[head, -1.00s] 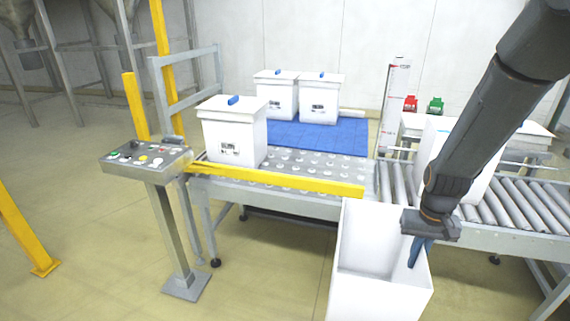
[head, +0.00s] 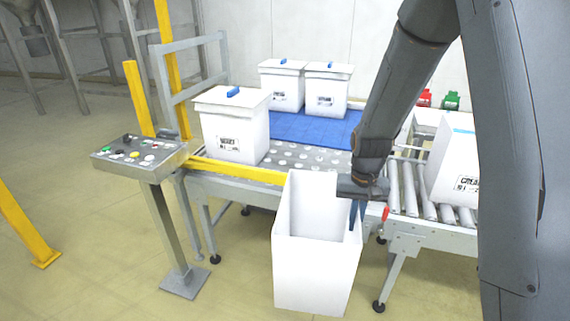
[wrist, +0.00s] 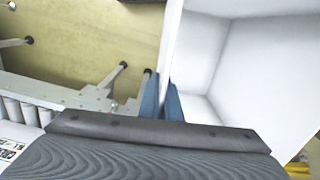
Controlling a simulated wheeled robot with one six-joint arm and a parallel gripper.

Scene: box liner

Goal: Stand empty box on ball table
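An open, empty white box (head: 305,265) hangs upright in front of the table in the head view. My gripper (head: 357,214) is shut on its right wall, one blue finger inside and the other outside. In the wrist view my gripper (wrist: 161,100) pinches the wall of the white box (wrist: 245,60), whose bare inside shows at right. The ball table (head: 300,158) stands behind the box, with a yellow rail (head: 240,171) along its front edge. The box hides part of the table's front.
A lidded white box (head: 234,128) stands on the left of the ball table. Two more lidded boxes (head: 326,92) stand behind the blue mat (head: 310,128). A control panel (head: 140,152) stands at left. A roller conveyor (head: 410,190) with a white box (head: 455,165) is at right.

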